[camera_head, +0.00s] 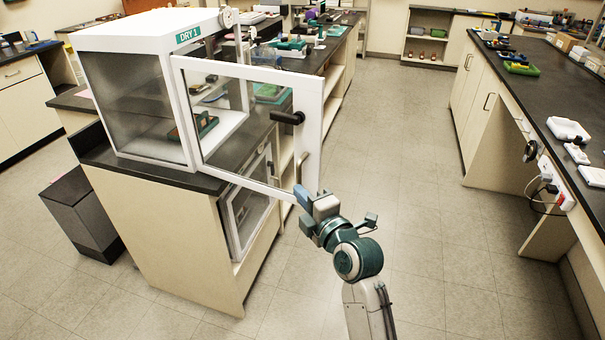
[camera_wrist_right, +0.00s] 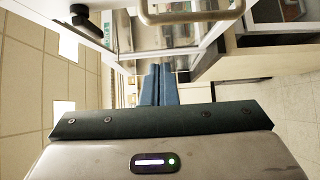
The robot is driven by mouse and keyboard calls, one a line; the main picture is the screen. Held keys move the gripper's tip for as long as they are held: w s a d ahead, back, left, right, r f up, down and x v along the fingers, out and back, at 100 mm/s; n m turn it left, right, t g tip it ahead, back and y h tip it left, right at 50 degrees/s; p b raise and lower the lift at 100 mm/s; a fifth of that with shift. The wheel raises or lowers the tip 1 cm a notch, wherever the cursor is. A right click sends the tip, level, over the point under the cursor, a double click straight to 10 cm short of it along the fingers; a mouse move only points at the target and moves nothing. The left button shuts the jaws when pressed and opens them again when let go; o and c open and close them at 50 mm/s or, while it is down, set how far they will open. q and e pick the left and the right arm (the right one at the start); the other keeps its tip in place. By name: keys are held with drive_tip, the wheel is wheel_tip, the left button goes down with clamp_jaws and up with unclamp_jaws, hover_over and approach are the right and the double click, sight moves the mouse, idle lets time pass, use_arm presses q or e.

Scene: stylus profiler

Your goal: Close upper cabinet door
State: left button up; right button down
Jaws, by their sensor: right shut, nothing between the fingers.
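The upper cabinet is a white box labelled DRY 1 (camera_head: 120,85) on a dark bench top in the head view. Its white-framed glass door (camera_head: 313,130) stands open, swung out to the right, with a black knob (camera_head: 288,117) on it. My right gripper (camera_head: 302,195) is shut and empty beside the lower outer corner of the door; I cannot tell whether it touches. In the right wrist view the blue fingers (camera_wrist_right: 158,85) are together, with the black knob (camera_wrist_right: 82,18) at the upper left. My left gripper is not in view.
Below the bench top is a lower cabinet (camera_head: 244,215) with its own framed glass door. A green-and-dark item (camera_head: 200,125) sits inside the upper cabinet. A grey bin (camera_head: 82,212) stands at left. The aisle floor (camera_head: 400,130) to the right is clear.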

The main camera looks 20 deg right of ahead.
drive_tip(key=w, duration=0.2)
drive_tip(key=w+d+p, duration=0.1)
drive_tip(key=w+p, duration=0.1)
drive_tip(key=w, duration=0.1)
drive_tip(key=shift+w+d, duration=0.25)
drive_tip(key=shift+w, duration=0.05)
drive_tip(key=shift+d+f, duration=0.1)
